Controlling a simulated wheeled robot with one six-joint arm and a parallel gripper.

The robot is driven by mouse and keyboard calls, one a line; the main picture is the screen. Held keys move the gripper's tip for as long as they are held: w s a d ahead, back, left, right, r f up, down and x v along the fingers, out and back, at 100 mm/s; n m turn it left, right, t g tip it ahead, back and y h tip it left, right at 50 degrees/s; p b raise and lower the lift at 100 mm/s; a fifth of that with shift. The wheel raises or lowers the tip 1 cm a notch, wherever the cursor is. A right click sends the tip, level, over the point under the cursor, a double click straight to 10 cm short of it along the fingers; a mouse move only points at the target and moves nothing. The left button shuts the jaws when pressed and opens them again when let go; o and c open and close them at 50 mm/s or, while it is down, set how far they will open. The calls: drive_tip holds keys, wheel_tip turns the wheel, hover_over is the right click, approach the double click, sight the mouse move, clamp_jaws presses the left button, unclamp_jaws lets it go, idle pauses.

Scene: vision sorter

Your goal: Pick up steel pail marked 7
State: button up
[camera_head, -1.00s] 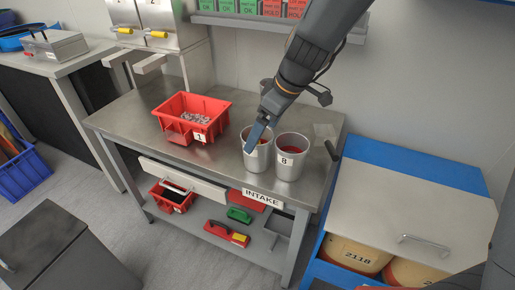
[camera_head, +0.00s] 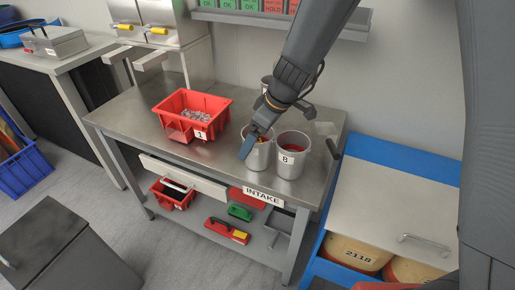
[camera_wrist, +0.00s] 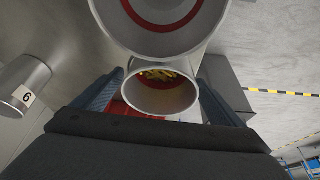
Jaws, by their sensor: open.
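A steel pail (camera_head: 260,160) stands on the intake table, left of the steel pail marked 8 (camera_head: 290,165). Its number is not readable here. My gripper (camera_head: 254,143) is at this left pail, with a blue finger in front of its left side. In the wrist view my open gripper (camera_wrist: 158,100) has one finger on each side of a pail (camera_wrist: 160,112) with yellow pieces inside. The fingers look apart from its wall. Pail 8 (camera_wrist: 165,42) is at the top there. A pail marked 6 (camera_wrist: 24,80) is at the left; in the head view a pail (camera_head: 267,82) shows behind my arm.
A red bin marked 1 (camera_head: 188,133) with grey parts stands left of the pails on the steel table (camera_head: 130,115). A wall shelf (camera_head: 270,21) is above. A blue-framed cabinet (camera_head: 385,200) stands at the right. The table's front left is clear.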

drive_tip(key=shift+x, duration=1.05)
drive_tip(key=shift+a, duration=0.1)
drive_tip(key=c, duration=1.7)
